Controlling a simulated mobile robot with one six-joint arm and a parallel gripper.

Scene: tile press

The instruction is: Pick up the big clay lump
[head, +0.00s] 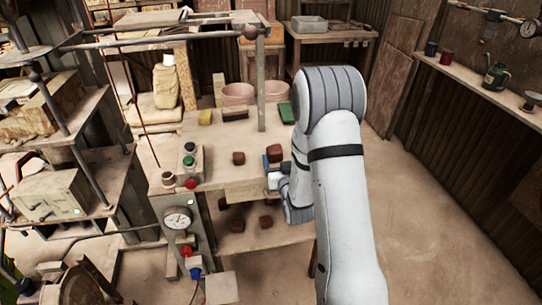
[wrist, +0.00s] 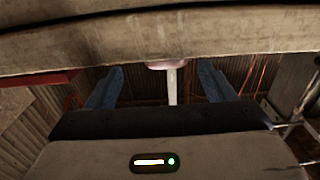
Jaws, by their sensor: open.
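On the bench in the head view, a reddish-brown clay lump (head: 274,152) looks larger than the lump (head: 238,157) to its left. Several more brown lumps (head: 237,225) sit on the shelf below. My gripper shows in the wrist view (wrist: 160,68) with its two blue-grey fingers wide apart and nothing held between them. In the head view my arm reaches over the right side of the bench. No clay lump can be made out in the wrist view.
The press frame's metal post (head: 260,85) stands behind the lumps. A control box with buttons (head: 188,160) and a gauge (head: 178,218) are to the left. Floor is clear to the right.

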